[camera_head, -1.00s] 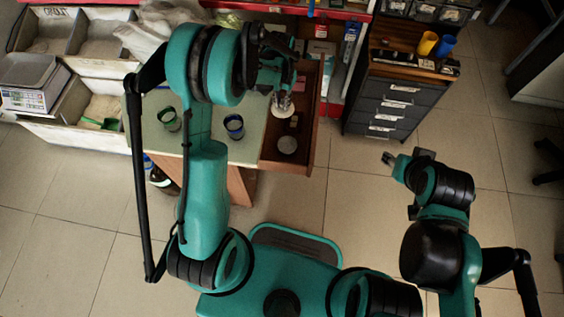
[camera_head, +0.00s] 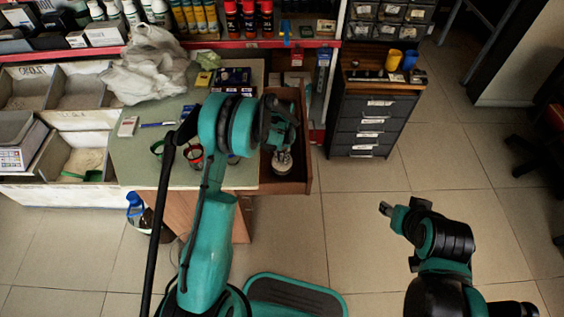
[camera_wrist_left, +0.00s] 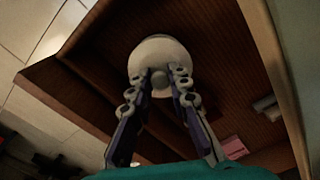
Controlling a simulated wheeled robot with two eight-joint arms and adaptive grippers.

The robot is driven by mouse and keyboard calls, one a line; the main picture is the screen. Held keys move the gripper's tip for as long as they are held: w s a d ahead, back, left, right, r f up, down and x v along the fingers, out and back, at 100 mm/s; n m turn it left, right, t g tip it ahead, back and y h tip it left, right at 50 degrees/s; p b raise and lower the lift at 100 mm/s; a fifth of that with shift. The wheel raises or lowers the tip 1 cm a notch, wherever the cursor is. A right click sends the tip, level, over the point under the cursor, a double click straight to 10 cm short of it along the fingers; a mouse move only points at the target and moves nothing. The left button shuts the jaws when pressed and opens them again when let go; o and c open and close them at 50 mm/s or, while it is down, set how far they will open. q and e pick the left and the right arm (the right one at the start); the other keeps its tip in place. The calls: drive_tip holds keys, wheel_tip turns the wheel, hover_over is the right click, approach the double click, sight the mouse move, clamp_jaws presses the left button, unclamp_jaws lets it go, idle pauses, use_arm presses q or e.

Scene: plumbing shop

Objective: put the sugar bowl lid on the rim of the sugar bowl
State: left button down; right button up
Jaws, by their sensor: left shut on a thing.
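My left gripper (camera_head: 281,148) is over the open drawer and shut on the sugar bowl lid. In the left wrist view the fingertips (camera_wrist_left: 160,76) pinch the small knob of the round, whitish lid (camera_wrist_left: 158,50). In the head view a pale round shape, the sugar bowl (camera_head: 282,170), shows right under the gripper inside the drawer. The lid hides most of the bowl from the wrist. I cannot tell whether lid and rim touch. My right gripper (camera_head: 385,209) is away over the floor at the right, too small to tell its opening.
The wooden drawer (camera_head: 300,184) has raised walls around the bowl. A pink item (camera_wrist_left: 234,147) lies in it. The green-topped table (camera_head: 135,160) beside it holds cups, a white bag and small boxes. A dark drawer cabinet (camera_head: 372,115) stands to the right.

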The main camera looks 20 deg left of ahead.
use_arm(q)
wheel_tip(320, 180, down, 2)
drive_tip(key=shift+f+b, duration=0.15)
drive_tip(key=shift+b, duration=0.15)
drive_tip(key=shift+f, duration=0.3)
drive_tip(key=c, duration=1.4)
unclamp_jaws()
drive_tip(key=shift+c, duration=0.2)
drive_tip(key=shift+r, duration=0.15)
